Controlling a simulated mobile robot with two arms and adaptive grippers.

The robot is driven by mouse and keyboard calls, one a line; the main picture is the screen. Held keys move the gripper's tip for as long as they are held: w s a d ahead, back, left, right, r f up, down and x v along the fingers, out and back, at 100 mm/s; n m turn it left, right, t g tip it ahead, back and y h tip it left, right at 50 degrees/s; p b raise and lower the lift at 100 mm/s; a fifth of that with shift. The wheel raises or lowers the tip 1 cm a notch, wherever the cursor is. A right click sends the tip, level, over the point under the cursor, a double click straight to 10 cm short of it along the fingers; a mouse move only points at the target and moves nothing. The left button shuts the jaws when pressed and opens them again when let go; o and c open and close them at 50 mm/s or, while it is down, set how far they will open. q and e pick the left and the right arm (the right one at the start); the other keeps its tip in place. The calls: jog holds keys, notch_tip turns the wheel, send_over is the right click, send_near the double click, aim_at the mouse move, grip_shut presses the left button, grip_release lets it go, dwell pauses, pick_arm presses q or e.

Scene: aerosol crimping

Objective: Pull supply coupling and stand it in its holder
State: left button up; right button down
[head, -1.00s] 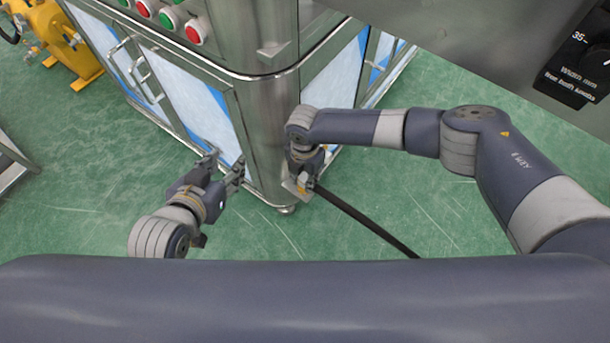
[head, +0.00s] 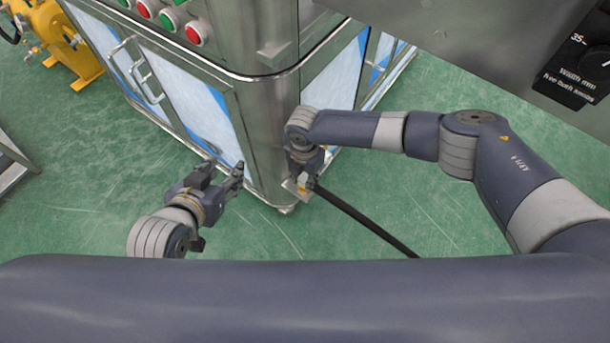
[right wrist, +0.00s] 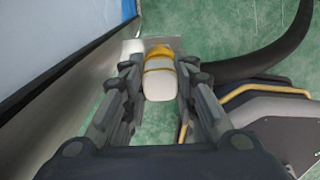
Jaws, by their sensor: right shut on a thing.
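The supply coupling (right wrist: 160,82), a white block with a yellow collar, sits between the fingers of my right gripper (right wrist: 158,88), which is shut on it. In the head view my right gripper (head: 302,180) is low beside the steel cabinet's corner, and a black hose (head: 365,222) runs from there to the lower right. A small metal plate (right wrist: 152,45) shows just beyond the coupling; I cannot tell whether it is the holder or whether the coupling touches it. My left gripper (head: 222,173) is open and empty, left of the cabinet corner.
The steel cabinet (head: 270,140) with buttons on top stands close to both grippers. A grey machine panel with a dial (head: 590,55) overhangs at upper right. A yellow machine (head: 72,55) is far left. Green floor (head: 100,215) is free in front.

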pick_arm(q)
jog(key=shift+s+f, duration=0.3)
jog(key=shift+w+r, duration=0.1)
jog(key=shift+r, duration=0.05)
pick_arm(e)
jog(key=shift+f, duration=0.1)
jog(key=c, duration=1.2)
grip_release()
pick_arm(q)
jog(key=shift+w+r, duration=0.15)
pick_arm(e)
notch_tip(320, 180, up, 12)
